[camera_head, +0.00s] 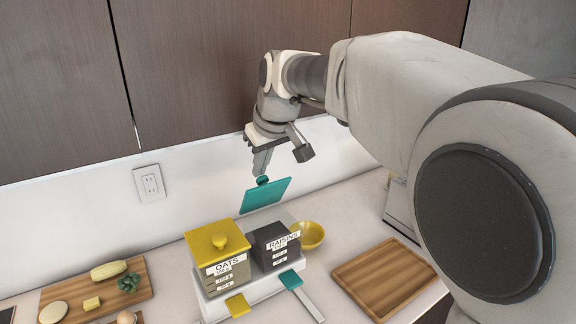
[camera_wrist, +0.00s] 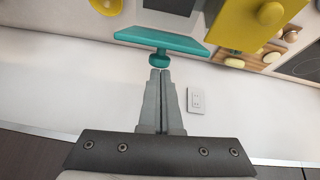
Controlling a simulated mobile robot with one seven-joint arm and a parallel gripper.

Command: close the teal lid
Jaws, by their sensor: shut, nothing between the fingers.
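The teal lid (camera_head: 265,196) stands raised and tilted behind the dark raisins container (camera_head: 267,247), with its round knob (camera_head: 263,181) on the wall side. In the wrist view the lid (camera_wrist: 165,39) shows nearly edge-on, with its knob (camera_wrist: 158,60) toward my gripper. My gripper (camera_head: 261,173) is above and behind the lid, fingers pointing down. In the wrist view my gripper (camera_wrist: 160,73) is shut and empty, its fingertips right at the knob. I cannot tell whether they touch it.
The oats container (camera_head: 226,272) with a closed yellow lid (camera_head: 205,243) stands left of the raisins. A yellow bowl (camera_head: 314,236) and a wooden board (camera_head: 383,277) are to the right. A food board (camera_head: 145,291) lies left. The wall with an outlet (camera_head: 149,183) is close behind.

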